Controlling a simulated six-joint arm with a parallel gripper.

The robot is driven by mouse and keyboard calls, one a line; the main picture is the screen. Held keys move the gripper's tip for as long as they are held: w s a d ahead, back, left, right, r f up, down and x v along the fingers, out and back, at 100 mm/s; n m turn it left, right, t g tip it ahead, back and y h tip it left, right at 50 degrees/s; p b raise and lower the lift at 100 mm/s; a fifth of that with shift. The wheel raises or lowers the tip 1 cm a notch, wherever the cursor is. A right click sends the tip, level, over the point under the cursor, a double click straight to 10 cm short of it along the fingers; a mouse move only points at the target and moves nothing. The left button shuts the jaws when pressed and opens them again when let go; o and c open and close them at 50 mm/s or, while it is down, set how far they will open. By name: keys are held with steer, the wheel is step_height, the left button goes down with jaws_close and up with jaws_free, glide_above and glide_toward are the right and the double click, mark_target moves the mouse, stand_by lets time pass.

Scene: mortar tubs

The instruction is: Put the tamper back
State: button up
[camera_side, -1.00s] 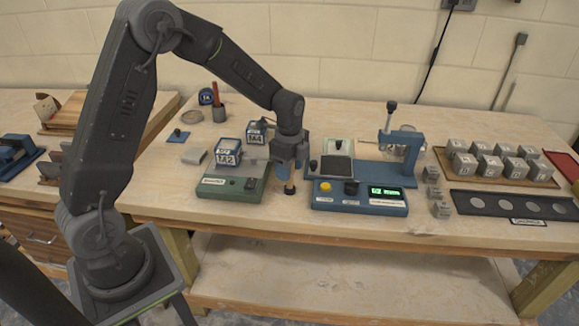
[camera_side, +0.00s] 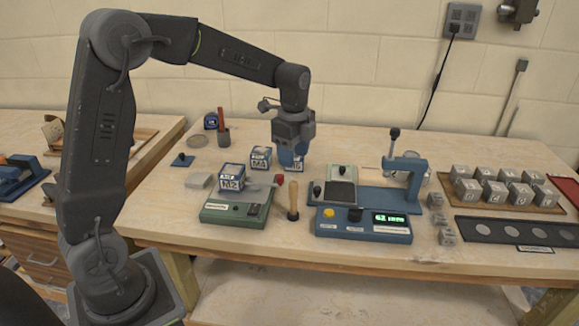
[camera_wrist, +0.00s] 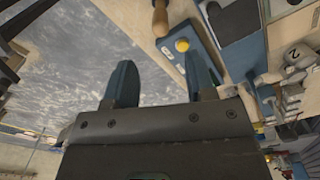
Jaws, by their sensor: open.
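The tamper (camera_side: 293,203) has a pale wooden handle and a dark foot. It stands upright on the bench between the green device and the blue control box. Its wooden handle also shows at the top of the wrist view (camera_wrist: 160,18). My gripper (camera_side: 291,164) is above and behind the tamper in the side view, apart from it. In the wrist view its two blue fingers (camera_wrist: 160,80) are spread with nothing between them.
Tubs M2 (camera_side: 231,178) and M4 (camera_side: 261,158) stand left of my gripper; another is partly hidden behind it. The green device (camera_side: 236,208) and blue control box (camera_side: 362,226) flank the tamper. A blue stand (camera_side: 405,180) is to the right.

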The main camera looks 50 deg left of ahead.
steer(key=s+d+r+n+t, duration=0.2)
steer(key=s+n, duration=0.2)
steer(key=s, duration=0.3)
steer(key=s+d+r+n+t, duration=0.1)
steer(key=s+d+r+n, duration=0.1)
steer(key=s+n, duration=0.3)
steer(key=s+d+r+n+t, duration=0.2)
steer(key=s+d+n, duration=0.2)
steer(key=s, duration=0.7)
steer(key=shift+r+n+t, duration=0.3)
steer(key=shift+r+n, duration=0.05)
steer(key=shift+n, duration=0.35)
